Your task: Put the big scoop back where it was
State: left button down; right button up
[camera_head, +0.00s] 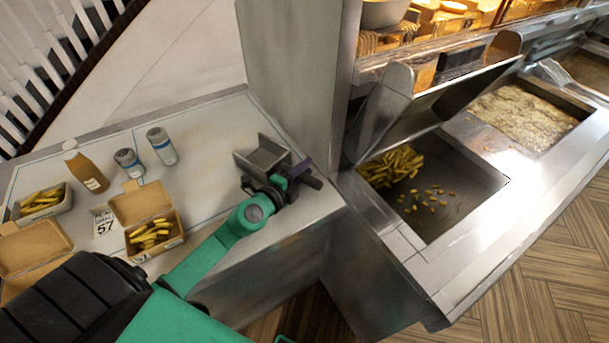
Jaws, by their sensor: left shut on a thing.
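The big scoop (262,156) is a grey metal scoop with a dark handle (309,179). It is over the right end of the light counter (215,122), close to the upright steel panel. I cannot tell whether it touches the counter. My left gripper (283,184) is shut on the scoop by its handle side, and the gripper hides part of the handle. My right gripper is not in view.
Right of the counter is a steel fry bin (440,235) with a pile of fries (392,167) and loose pieces. An open box of fries (147,222), two shakers (161,146), a brown bottle (86,171) and a number card (104,221) stand on the counter's left.

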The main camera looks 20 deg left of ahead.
pick_arm(q)
jog(key=shift+d+f, duration=0.1)
jog(key=c, duration=0.7)
grip_release()
jog(key=shift+s, duration=0.1)
jog(key=shift+o, duration=0.4)
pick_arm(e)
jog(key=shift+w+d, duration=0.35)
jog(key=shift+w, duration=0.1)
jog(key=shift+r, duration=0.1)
pick_arm(q)
jog(key=shift+r, duration=0.25)
jog(key=b+v, duration=0.2)
jog(key=v, duration=0.3)
jog(key=b+v, duration=0.2)
jog(key=v, duration=0.4)
jog(key=shift+s+f, duration=0.15)
jog(key=shift+f, duration=0.1)
jog(key=shift+s+r, duration=0.3)
jog(key=shift+s, duration=0.05)
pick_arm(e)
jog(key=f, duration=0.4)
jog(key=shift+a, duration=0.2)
